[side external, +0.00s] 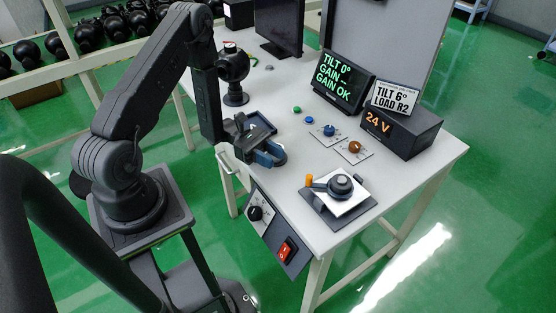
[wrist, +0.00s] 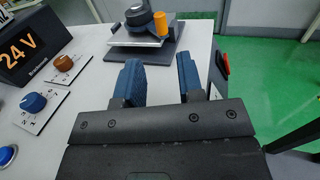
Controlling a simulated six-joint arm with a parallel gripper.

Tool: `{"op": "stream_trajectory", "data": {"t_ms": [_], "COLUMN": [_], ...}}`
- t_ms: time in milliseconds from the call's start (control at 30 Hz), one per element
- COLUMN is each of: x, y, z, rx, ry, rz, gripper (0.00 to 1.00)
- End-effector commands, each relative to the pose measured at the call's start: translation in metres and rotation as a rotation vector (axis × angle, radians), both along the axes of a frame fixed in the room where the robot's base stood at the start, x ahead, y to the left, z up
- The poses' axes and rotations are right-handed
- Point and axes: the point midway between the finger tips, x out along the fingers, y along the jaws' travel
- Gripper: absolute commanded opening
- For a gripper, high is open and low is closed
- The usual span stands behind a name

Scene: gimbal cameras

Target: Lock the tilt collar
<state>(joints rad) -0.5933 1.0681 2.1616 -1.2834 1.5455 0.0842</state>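A small stage stands near the table's front right corner, with a white plate on a dark base. On it is a round black part (side external: 341,184) with an orange lever (side external: 309,180) at its side; I take this for the tilt collar.
A screen (side external: 342,82) reads "TILT 0°, GAIN --, GAIN OK". A card (side external: 394,97) reads "TILT 6° LOAD R2" on a 24 V box (side external: 402,131). Blue (side external: 328,130) and brown (side external: 355,146) knobs stand nearby. A red switch (side external: 286,250) is on the front panel.

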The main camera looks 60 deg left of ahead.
Motion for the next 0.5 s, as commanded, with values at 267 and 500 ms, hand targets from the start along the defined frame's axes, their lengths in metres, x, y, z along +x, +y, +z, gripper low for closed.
{"op": "stream_trajectory", "data": {"t_ms": [267, 500], "x": [0.001, 0.000], "y": [0.000, 0.000], "z": [0.041, 0.083], "rx": [0.004, 0.002], "ry": [-0.005, -0.005], "rz": [0.000, 0.000], "gripper": [0.08, 0.00]}}
